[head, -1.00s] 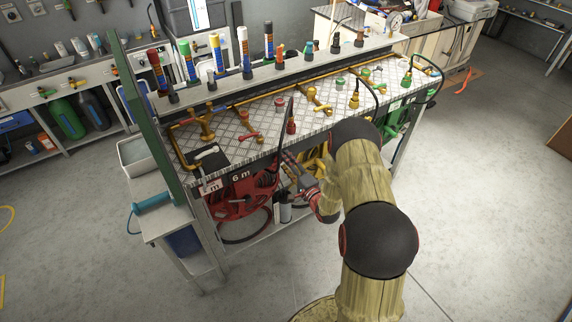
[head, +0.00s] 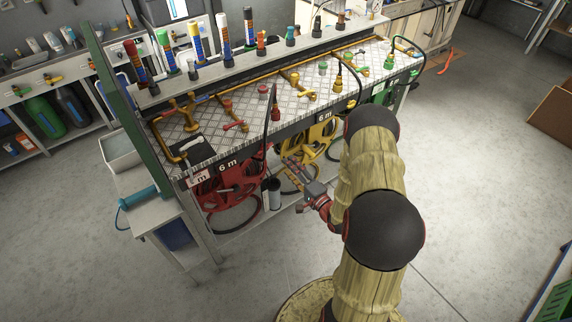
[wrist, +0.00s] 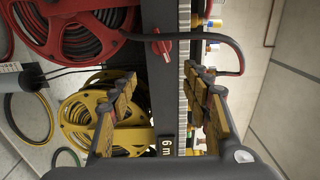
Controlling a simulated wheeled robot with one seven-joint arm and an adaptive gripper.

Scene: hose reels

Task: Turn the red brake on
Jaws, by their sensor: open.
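A small red brake knob (wrist: 162,47) with a flat bar handle sits on the dark front strip of the bench in the wrist view. It is beyond my fingertips, between the red reel (wrist: 85,35) and the yellow reel (wrist: 100,120). I cannot clearly make out this knob in the head view. My gripper (wrist: 160,80) is open and empty, with one finger on each side of the strip in the picture. In the head view my gripper (head: 292,172) is low in front of the bench, near the yellow reel (head: 315,140) and right of the red reel (head: 225,188).
A black hose (wrist: 215,40) crosses the front strip close to the knob. Taps and nozzles stand on the checker-plate top (head: 205,150), with coloured bottles on the shelf behind. A grey cylinder (head: 271,192) hangs below the bench. The floor in front is clear.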

